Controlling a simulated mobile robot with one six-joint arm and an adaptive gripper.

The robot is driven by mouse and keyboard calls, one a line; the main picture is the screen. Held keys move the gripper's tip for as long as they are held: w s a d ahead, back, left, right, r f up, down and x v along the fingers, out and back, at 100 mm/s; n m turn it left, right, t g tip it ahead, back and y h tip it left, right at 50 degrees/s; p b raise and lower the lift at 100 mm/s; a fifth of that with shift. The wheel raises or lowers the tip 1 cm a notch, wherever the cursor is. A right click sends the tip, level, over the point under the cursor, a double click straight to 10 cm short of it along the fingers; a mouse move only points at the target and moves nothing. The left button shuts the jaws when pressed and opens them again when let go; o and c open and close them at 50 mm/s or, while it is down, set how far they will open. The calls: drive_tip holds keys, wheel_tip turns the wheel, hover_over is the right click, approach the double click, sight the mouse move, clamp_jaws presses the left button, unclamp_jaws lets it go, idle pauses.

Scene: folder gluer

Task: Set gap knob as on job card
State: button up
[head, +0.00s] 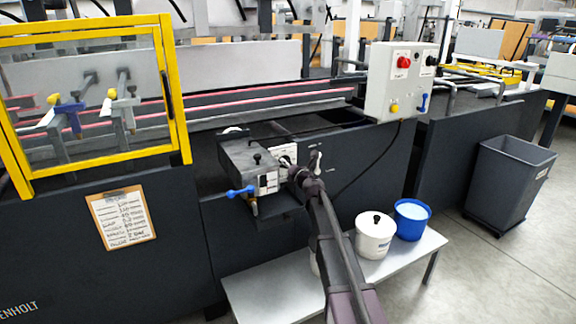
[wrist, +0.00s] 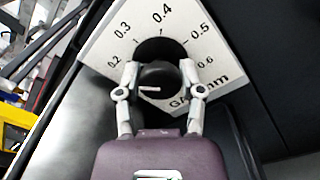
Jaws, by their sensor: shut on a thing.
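The gap knob (wrist: 158,80) is a round black knob in front of a white dial plate (wrist: 215,78) in the wrist view. The plate is marked from 0.2 to 0.6, with "GAP" and "mm" at lower right. A white line on the knob points left in the picture, below the 0.2 mark. My gripper (wrist: 160,72) is shut on the knob, one finger on each side. In the head view my gripper (head: 297,174) hides the knob at the grey glue unit (head: 243,160). The job card (head: 125,217) hangs on a clipboard at left; its handwriting is too small to read surely.
A blue-handled lever (head: 240,191) sticks out left of the glue unit. A control box (head: 400,82) with a red button is above right. A white pot (head: 374,238) and a blue bucket (head: 411,220) stand on the low bench (head: 275,285). A yellow guard frame (head: 176,100) is at left.

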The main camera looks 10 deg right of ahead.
drive_tip(key=shift+w, duration=0.1)
idle(0.4)
drive_tip(key=o, duration=1.2)
drive_tip(key=v, duration=1.2)
drive_tip(key=shift+r, duration=0.1)
